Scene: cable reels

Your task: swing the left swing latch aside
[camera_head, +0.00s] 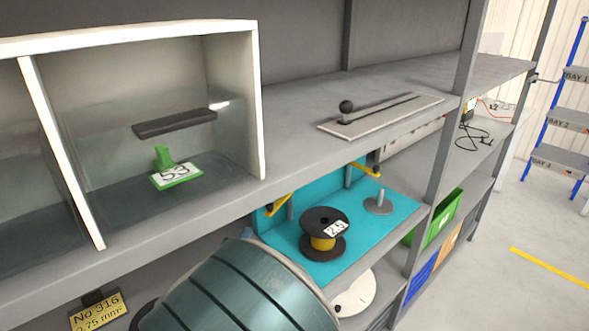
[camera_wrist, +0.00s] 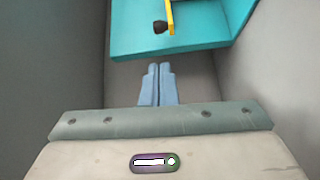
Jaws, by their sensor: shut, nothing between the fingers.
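The left swing latch (camera_head: 278,204) is a yellow bar at the left of the teal bay under the shelf. A second yellow latch (camera_head: 366,169) with a dark knob is at the bay's right. In the wrist view a yellow latch (camera_wrist: 171,14) with a black knob stands against teal; I cannot tell which of the two it is. My gripper (camera_wrist: 159,66) is shut and empty, its blue fingers together and pointing toward the teal panel. The fingertips appear below the knob in that picture, apart from it.
A black reel (camera_head: 323,233) marked 2.5 stands on the teal floor (camera_head: 391,222), beside a grey spindle (camera_head: 378,205). Grey shelf boards run above and below. A white divided box (camera_head: 259,100) and a slotted plate (camera_head: 380,116) sit on the upper shelf. Grey walls flank my gripper.

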